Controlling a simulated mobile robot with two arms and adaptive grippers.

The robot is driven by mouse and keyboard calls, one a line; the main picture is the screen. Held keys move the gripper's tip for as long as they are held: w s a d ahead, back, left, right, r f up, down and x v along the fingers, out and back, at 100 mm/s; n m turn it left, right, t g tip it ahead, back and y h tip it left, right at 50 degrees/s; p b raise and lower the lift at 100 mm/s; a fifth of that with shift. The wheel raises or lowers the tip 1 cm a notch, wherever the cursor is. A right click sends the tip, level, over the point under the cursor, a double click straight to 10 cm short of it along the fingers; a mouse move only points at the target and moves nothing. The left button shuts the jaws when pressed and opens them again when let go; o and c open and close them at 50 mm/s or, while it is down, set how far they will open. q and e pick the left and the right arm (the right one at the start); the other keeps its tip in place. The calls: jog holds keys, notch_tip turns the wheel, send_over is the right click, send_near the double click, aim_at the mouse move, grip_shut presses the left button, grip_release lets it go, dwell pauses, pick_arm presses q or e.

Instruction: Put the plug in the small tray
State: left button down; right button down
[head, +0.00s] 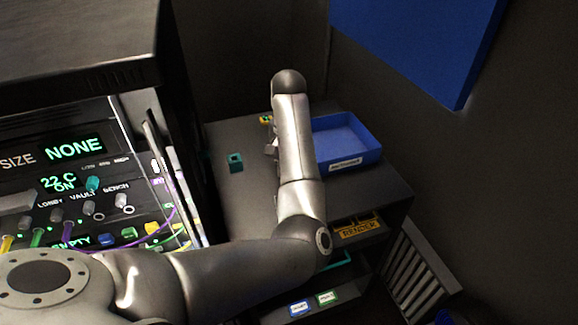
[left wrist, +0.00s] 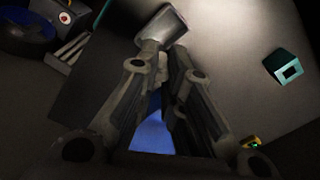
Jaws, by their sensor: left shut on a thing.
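My left gripper (left wrist: 163,62) is shut on a small grey block, which I take for the plug (left wrist: 164,24). It holds the block at its fingertips over the grey top of the cabinet. In the head view my own arm covers most of the gripper and the block. An open blue tray (head: 352,155) with a small label on its front stands just right of my arm in the head view. Blue also shows between the finger links in the left wrist view (left wrist: 152,132). My right gripper is in neither view.
A teal block with a square hole (head: 235,161) stands on the cabinet top (head: 240,205), left of my arm. A small yellow-green item (head: 266,119) lies farther back. A panel with cables (head: 70,205) rises at left. Labelled shelves (head: 357,229) are below the tray.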

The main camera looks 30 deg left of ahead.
pick_arm(q)
jog(key=shift+w+a+f, duration=0.1)
jog(key=shift+w+f, duration=0.05)
jog(key=shift+f, duration=3.65)
jog(key=shift+f, duration=0.6)
jog(key=c, duration=1.5)
grip_release()
notch_tip(320, 180, up, 11)
jog(key=shift+r, duration=0.45)
